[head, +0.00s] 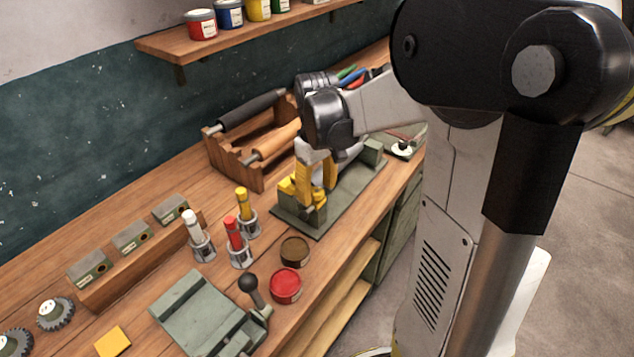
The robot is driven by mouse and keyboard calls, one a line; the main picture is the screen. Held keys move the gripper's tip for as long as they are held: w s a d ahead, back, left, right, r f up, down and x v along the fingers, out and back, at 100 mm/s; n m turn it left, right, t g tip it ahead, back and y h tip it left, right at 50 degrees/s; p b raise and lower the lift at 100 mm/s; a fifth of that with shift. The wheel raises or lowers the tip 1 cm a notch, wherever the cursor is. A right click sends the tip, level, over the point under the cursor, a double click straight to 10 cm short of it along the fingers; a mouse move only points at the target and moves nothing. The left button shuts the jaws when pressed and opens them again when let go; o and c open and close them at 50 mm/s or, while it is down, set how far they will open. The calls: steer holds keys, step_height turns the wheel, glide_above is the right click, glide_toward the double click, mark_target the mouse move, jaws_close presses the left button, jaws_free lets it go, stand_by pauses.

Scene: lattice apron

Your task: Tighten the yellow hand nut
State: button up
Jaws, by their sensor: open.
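The yellow hand nut (290,190) is at the near end of a green fixture (345,195) on the workbench, against an upright green block. My gripper (316,182) reaches down over that end, with its fingers open and pointing down close around or beside the nut. Yellow parts of the fingers and the nut overlap in this view, so I cannot tell whether they touch. Part of the nut and of the fixture's middle is hidden behind my gripper.
Red (234,235), yellow (243,207) and white (193,228) capped tubes stand in holders to the left. Red (286,285) and brown (295,250) round tins sit near the bench edge. A paint shelf (250,33) hangs above.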

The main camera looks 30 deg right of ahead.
mark_target(316, 190)
step_height(316, 190, up, 12)
stand_by(0.4)
